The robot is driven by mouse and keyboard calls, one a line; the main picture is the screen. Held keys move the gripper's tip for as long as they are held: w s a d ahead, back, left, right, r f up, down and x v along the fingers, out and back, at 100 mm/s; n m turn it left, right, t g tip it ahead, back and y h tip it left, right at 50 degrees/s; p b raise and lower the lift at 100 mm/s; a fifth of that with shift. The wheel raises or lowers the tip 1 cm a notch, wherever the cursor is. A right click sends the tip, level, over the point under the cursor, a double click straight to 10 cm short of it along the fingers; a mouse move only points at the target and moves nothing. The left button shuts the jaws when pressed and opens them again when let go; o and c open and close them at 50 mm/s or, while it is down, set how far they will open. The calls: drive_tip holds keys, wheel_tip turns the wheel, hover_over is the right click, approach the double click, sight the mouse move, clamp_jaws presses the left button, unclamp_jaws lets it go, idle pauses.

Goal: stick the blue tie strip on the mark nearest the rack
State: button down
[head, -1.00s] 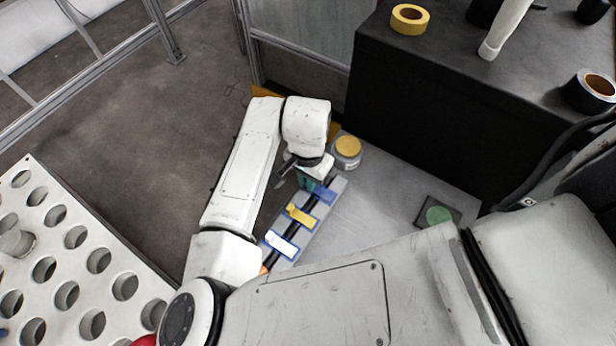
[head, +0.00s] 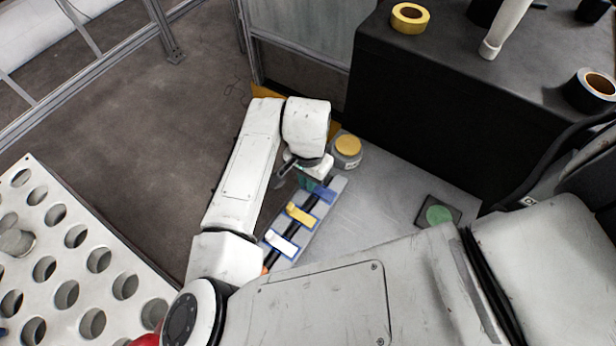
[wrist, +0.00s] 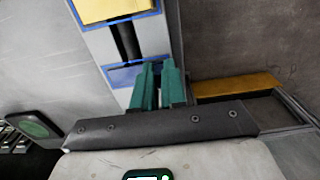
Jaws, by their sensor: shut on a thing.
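A pale board (head: 286,231) with a dark cable along it carries a white strip (head: 281,243) and a yellow strip (head: 301,215), each on a blue-edged mark. The yellow strip (wrist: 104,8) also shows at the top of the wrist view. A blue strip (head: 325,194) is at the board's far end; in the wrist view, the blue strip (wrist: 122,76) lies across the cable, beside my fingertips. My gripper (wrist: 158,72), with teal fingers, is shut on the blue strip at its end. The fingers hide part of it, and whether it touches the board is unclear.
A white rack with round holes (head: 82,262) stands at the lower left. A jar with a yellow lid (head: 347,148) is close to my wrist. A green disc on a dark pad (head: 438,214) is at the right. The grey tabletop (head: 380,185) between them is clear.

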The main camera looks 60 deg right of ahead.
drive_tip(key=c, duration=1.1)
unclamp_jaws()
drive_tip(key=shift+o, duration=0.3)
drive_tip(key=o, duration=0.4)
drive_tip(key=shift+r+p, duration=3.05)
drive_tip(key=shift+r, duration=0.5)
drive_tip(key=shift+c, duration=0.4)
